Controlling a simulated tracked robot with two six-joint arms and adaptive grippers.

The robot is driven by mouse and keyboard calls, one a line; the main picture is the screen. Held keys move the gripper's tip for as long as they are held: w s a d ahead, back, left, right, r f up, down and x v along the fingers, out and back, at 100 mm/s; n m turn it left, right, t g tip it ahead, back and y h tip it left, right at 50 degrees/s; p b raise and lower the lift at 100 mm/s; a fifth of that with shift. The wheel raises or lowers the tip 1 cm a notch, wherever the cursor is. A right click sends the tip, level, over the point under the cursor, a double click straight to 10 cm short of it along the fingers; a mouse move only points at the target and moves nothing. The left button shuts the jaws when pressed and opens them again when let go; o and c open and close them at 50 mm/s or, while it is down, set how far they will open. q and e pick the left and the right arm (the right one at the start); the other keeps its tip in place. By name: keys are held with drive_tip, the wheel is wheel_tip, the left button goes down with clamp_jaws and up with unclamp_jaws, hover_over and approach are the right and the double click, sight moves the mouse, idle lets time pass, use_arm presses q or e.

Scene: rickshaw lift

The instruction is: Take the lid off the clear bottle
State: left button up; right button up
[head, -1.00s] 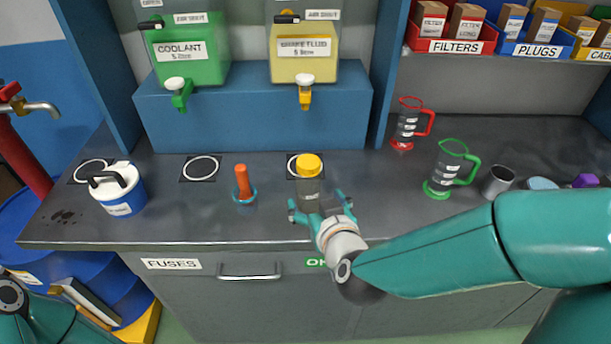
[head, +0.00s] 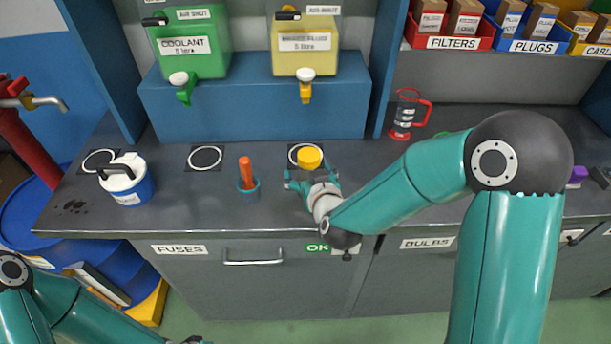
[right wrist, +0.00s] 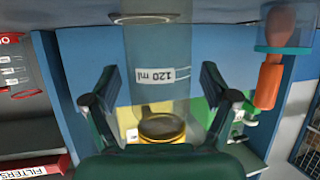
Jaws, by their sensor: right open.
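The clear bottle (right wrist: 160,75) stands upright on the counter's back part, with a yellow lid (head: 309,158) on top. Its body is mostly hidden behind my right gripper in the head view. In the right wrist view, which is upside down, the bottle shows a "120 ml" mark and the yellow lid (right wrist: 162,128) is low in the picture. My right gripper (head: 311,181) is open, with one finger on each side of the bottle, below the lid. It also shows in the right wrist view (right wrist: 160,98), with gaps beside the bottle.
An orange-handled tool in a teal cup (head: 248,184) stands left of the bottle. A white-lidded blue pot (head: 127,186) is farther left. The blue dispenser shelf (head: 250,105) is behind. Counter between cup and pot is clear.

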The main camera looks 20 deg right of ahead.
drive_tip(key=c, duration=1.3)
drive_tip(key=shift+o, duration=0.2)
drive_tip(key=shift+r, duration=0.1)
drive_tip(key=shift+r, duration=0.5)
wheel_tip(320, 180, up, 19)
drive_tip(key=p, duration=0.4)
drive_tip(key=shift+p, duration=0.3)
drive_tip(key=shift+f, duration=0.1)
